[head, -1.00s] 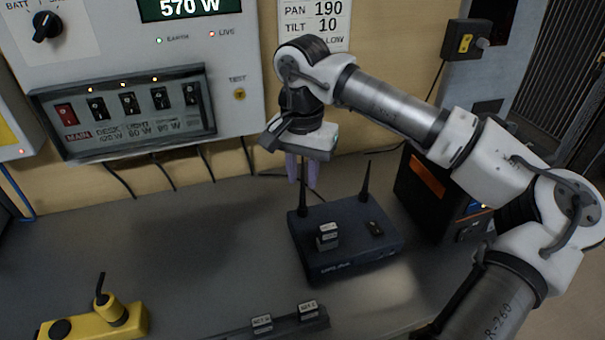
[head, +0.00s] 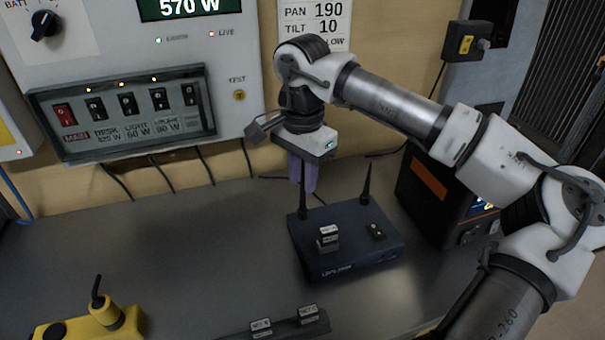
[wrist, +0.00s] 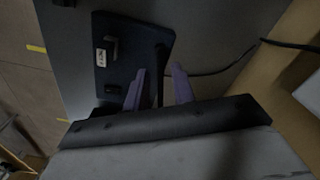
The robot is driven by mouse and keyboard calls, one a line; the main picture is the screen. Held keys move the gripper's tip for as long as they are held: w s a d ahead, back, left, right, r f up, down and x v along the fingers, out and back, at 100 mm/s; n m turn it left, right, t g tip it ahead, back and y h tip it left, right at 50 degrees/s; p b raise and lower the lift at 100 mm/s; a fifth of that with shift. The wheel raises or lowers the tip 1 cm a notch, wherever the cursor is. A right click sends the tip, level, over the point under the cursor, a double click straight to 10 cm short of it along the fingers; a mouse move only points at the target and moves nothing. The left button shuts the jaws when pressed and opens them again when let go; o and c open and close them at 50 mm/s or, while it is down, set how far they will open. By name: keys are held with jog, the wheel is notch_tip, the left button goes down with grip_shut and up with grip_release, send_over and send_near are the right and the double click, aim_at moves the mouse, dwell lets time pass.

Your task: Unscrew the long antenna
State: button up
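A dark blue router-like box (head: 345,247) stands on the desk with two upright black antennas. The left antenna (head: 303,205) rises from its back left corner, and its upper part is hidden at my gripper. The right antenna (head: 367,183) stands free at the back right and tapers to a point. My gripper (head: 303,178) points down over the left antenna, its two purple fingers on either side of it. In the wrist view the fingers (wrist: 158,82) are apart, with the dark antenna between them; I see no firm contact.
A small labelled block (head: 328,238) and a black piece (head: 376,231) sit on the box top. A dark case (head: 430,195) stands close at right. A labelled rack (head: 290,322) and a yellow device (head: 95,323) are in front. The desk at left is clear.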

jog(key=m, duration=0.2)
jog(key=shift+m+b, duration=0.4)
jog(key=shift+m, duration=0.6)
jog(key=m+b, duration=0.1)
jog(key=m, duration=0.3)
grip_shut()
